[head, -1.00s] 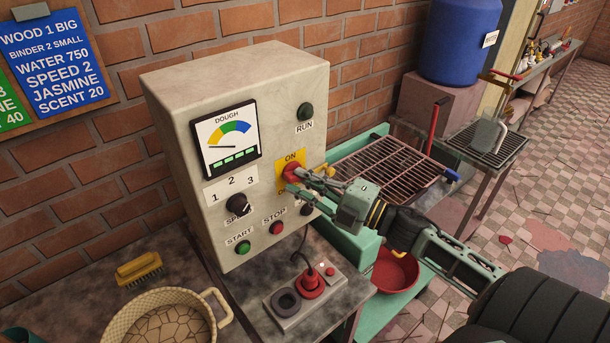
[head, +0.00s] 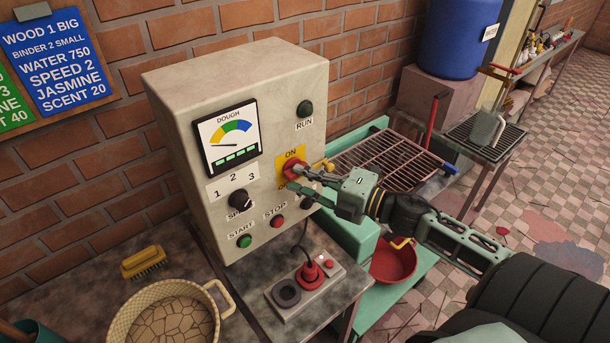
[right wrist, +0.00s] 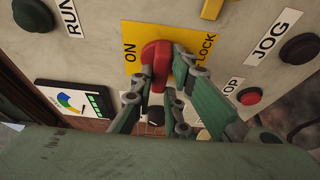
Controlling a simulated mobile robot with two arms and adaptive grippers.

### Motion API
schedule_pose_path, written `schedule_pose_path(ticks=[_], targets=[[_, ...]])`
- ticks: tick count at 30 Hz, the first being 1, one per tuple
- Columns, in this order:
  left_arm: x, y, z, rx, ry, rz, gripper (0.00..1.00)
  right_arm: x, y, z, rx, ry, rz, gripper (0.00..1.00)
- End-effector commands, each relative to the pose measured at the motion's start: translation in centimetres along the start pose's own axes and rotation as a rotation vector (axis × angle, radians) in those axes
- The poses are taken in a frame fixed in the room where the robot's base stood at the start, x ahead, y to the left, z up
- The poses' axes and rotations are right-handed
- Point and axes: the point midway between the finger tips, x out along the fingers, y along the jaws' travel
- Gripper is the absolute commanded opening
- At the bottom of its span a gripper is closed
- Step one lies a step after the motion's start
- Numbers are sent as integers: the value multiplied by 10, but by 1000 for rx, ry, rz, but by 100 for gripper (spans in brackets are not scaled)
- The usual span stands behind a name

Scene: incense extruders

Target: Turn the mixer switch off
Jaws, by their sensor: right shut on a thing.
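The mixer switch is a red knob (head: 292,170) on a yellow plate (head: 290,153) on the front of the grey control box (head: 265,100). The plate reads ON above the knob; the lettering below it is partly covered. My right gripper (head: 296,174) is at the knob from the right. In the right wrist view the fingers (right wrist: 157,85) are shut on the red knob (right wrist: 156,58), one on each side. The knob's grip lies roughly along the line toward ON there. My left gripper is not in view.
The box also carries a dough gauge (head: 228,137), a speed dial (head: 240,200), a green start button (head: 244,241) and a red stop button (head: 277,222). A socket block (head: 300,298) with a red plug stands below. A basket (head: 218,300) is at lower left.

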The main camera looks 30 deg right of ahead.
Motion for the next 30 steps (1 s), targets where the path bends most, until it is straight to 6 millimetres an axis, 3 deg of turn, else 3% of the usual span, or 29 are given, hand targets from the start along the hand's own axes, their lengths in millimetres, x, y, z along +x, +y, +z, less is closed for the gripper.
schedule_pose_path(ticks=[2, 3, 9, 21, 26, 30], targets=[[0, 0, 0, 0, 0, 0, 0, 0, -1, 0, -4, 1, -3, 0], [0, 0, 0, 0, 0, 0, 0, 0, -1, 0, -4, 1, -3, 15], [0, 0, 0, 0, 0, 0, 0, 0, -1, 0, -2, 0, -2, 32], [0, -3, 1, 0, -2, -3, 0, -4, -1, 0, 0, 0, -1, 33], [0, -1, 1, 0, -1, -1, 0, -22, -2, 0, 1, 0, -3, 33], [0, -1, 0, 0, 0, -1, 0, -48, -3, 0, 4, -3, -4, 33]])
